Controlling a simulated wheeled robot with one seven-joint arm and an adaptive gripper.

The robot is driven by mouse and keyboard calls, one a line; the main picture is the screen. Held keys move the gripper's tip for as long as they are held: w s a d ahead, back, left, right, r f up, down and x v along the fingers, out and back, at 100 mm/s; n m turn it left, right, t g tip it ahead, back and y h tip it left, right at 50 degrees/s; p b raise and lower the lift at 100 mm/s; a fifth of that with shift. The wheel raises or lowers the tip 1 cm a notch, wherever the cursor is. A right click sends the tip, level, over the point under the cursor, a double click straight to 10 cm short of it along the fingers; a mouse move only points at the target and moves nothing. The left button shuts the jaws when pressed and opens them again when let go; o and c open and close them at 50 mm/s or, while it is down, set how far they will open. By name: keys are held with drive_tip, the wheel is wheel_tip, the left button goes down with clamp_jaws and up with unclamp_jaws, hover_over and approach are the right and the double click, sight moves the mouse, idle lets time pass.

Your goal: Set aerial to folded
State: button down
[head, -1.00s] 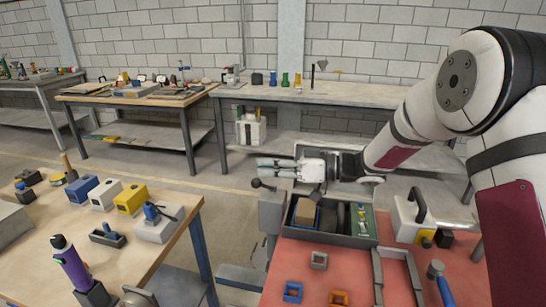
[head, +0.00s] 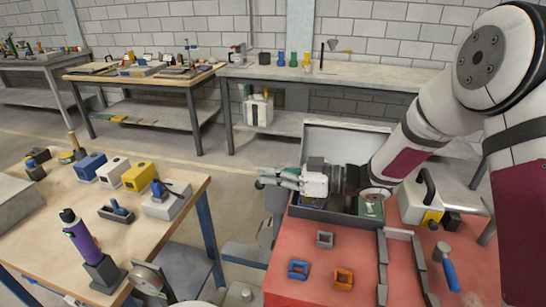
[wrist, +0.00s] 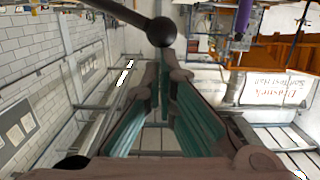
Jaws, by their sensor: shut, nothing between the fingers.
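A dark rod with a round black ball end (wrist: 160,31) shows in the wrist view, just in front of my fingertips. I cannot tell whether it touches them, or whether it is the aerial. My gripper (head: 266,178) is shut and empty in the head view. It points left above the left edge of the open grey case (head: 347,140) on the red bench. It also shows in the wrist view (wrist: 164,75), its fingers together at the tips. My gripper and forearm hide part of the case's inside.
The red bench (head: 315,285) holds a blue square ring (head: 298,269), an orange one (head: 343,278), grey rails (head: 382,270) and a blue-handled hammer (head: 447,267). A wooden table (head: 60,207) with blocks and a purple-handled tool (head: 82,240) stands left.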

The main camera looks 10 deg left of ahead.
wheel_tip(320, 180, down, 6)
drive_tip(key=s+b, duration=0.1)
drive_tip(key=s, duration=0.1)
drive_tip(key=shift+s, duration=0.35)
